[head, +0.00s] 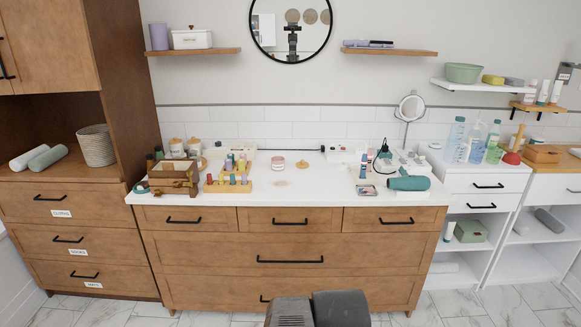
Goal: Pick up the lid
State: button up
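No thing is plainly recognisable as the lid at this size. A small, flat, pale beige disc (280,183) lies on the white counter (320,190) near its middle and may be the lid. Behind it stands a small pink-and-white round jar (278,162). A small tan round piece (302,164) lies to the jar's right and could also be a lid. All three appear apart from one another. My gripper cannot be made out; only dark grey parts of my own body show at the bottom edge.
At the counter's left are a wooden box (174,177), a bottle rack (230,183) and jars. At its right are a teal hair dryer (408,183) and a round mirror (410,107). The counter's front middle is clear. Wooden drawers (290,255) fill the space below.

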aim_at(303, 163)
jog(key=i+j, duration=0.1)
jog(key=i, duration=0.55)
jog(key=i+j, duration=0.15)
jog(key=i, duration=0.55)
jog(key=i+j, duration=0.1)
jog(key=i, duration=0.55)
